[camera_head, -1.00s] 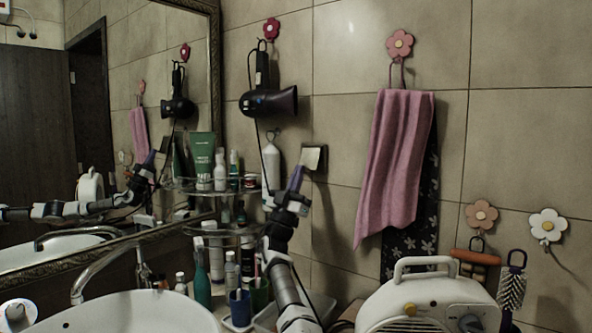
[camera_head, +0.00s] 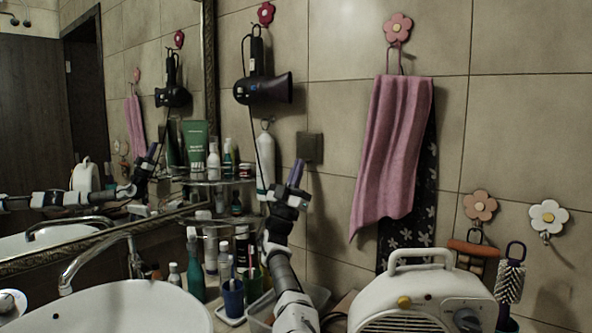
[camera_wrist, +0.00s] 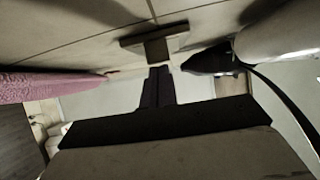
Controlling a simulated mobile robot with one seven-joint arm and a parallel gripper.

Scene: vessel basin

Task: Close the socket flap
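In the wrist view the socket (camera_wrist: 156,46) is a small dark block standing off the wall, just beyond my fingertips. My gripper (camera_head: 297,172) is just below and left of the socket, its fingers pointing up. In the wrist view my gripper (camera_wrist: 157,72) has its fingers together and nothing between them. I cannot tell whether the tips touch the flap.
A glass shelf (camera_head: 212,181) with bottles stands left of my arm. A hair dryer (camera_head: 262,89) hangs above it. A pink towel (camera_head: 392,150) hangs to the right. A white heater (camera_head: 420,295) and the basin (camera_head: 120,310) stand in front. The wall between socket and towel is clear.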

